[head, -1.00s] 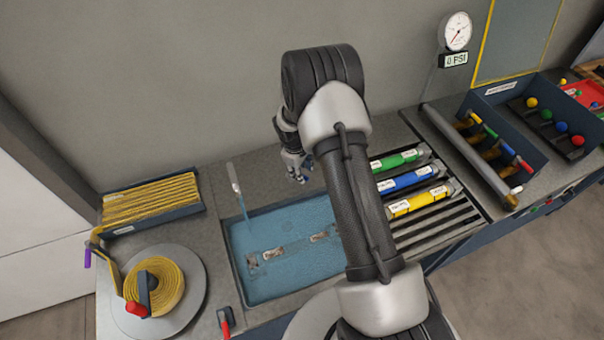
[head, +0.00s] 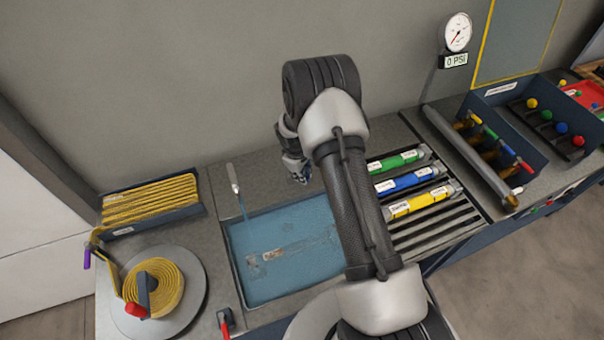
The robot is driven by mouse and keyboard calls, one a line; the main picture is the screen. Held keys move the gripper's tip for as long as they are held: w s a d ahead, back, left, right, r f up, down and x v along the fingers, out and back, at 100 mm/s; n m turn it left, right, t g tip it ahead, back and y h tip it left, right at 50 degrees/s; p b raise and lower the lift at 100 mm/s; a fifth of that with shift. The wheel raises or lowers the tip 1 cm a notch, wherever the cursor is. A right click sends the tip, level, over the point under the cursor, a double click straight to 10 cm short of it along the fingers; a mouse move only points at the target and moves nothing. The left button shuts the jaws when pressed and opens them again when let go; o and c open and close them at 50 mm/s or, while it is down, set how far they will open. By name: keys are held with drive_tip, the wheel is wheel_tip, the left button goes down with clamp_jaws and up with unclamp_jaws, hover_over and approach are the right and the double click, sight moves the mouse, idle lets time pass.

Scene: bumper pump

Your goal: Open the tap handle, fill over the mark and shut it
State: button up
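A slim pale tap piece (head: 233,178) stands at the back left of the sunken basin (head: 234,275). A thin blue stream runs from it into the basin. The basin holds blue water (head: 280,285), with faint pale patches showing through it; I cannot make out a level mark. A red-handled lever (head: 225,318) stands at the basin's front left corner; I cannot tell which part is the tap handle. My gripper (head: 302,175) hangs over the counter behind the basin, apart from and right of the tap piece. Its fingertips are small and partly hidden, so its opening is unclear.
My arm covers the basin's right side. Green, blue and yellow tubes (head: 415,204) lie on a slatted rack to the right. A yellow hose reel (head: 158,285) and a hose tray (head: 150,205) stand left. A gauge (head: 457,33) above a 0 PSI display is on the wall.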

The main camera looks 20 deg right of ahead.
clamp_jaws()
idle(0.3)
drive_tip(key=shift+w+d+r+n+p, duration=0.1)
drive_tip(key=shift+w+d+n+p, duration=0.25)
drive_tip(key=shift+n, duration=0.55)
drive_tip(key=n, duration=0.1)
drive_tip(key=w+d+n+p, duration=0.1)
drive_tip(key=n, duration=0.1)
drive_tip(key=shift+d+t+y, duration=0.1)
drive_tip(key=shift+t+y, duration=0.3)
drive_tip(key=n, duration=0.1)
drive_tip(key=w+n+b, duration=0.1)
drive_tip(key=n, duration=0.1)
drive_tip(key=shift+w+d+n+y, duration=0.25)
drive_tip(key=shift+d+n+y, duration=0.05)
drive_tip(key=shift+w+d+n+b, duration=0.1)
drive_tip(key=shift+w+n+b, duration=0.4)
drive_tip(key=shift+n+b, duration=0.75)
drive_tip(key=o, duration=0.8)
unclamp_jaws()
